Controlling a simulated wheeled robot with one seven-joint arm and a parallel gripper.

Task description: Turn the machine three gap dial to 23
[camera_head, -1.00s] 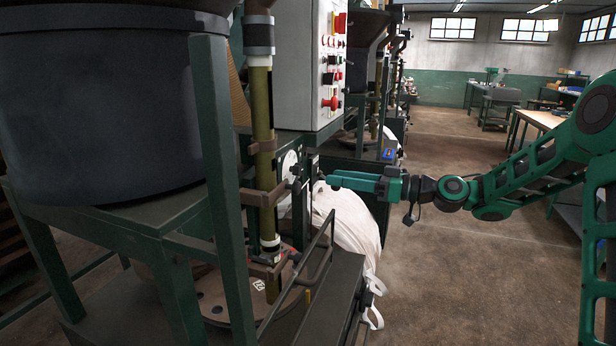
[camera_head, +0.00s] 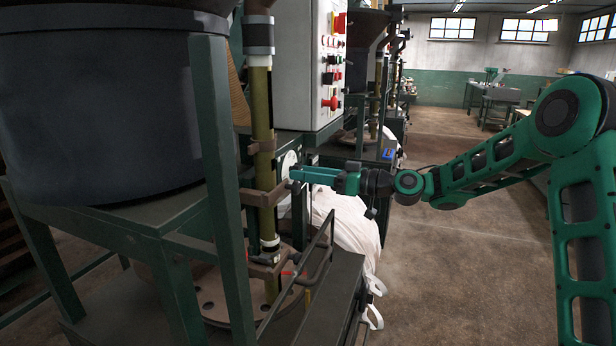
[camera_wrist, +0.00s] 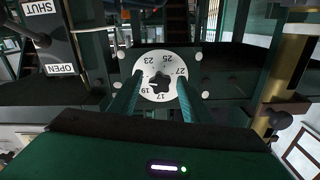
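The gap dial (camera_wrist: 151,63) is a white disc with numbers in the wrist view; 17, 19, 23, 25 and 27 can be read, partly upside down. A black star-shaped knob (camera_wrist: 160,84) sits at its middle. I cannot tell which number the knob points to. My gripper (camera_wrist: 160,78) is open, with one green finger on each side of the knob and a gap to it.
A control box (camera_head: 312,70) with red buttons hangs above the dial. A yellow-brown post (camera_head: 262,150) with brackets stands just left of my fingertips. A white bag (camera_head: 345,220) hangs below. A lever plate (camera_wrist: 47,40) marked SHUT and OPEN is at the wrist view's upper left.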

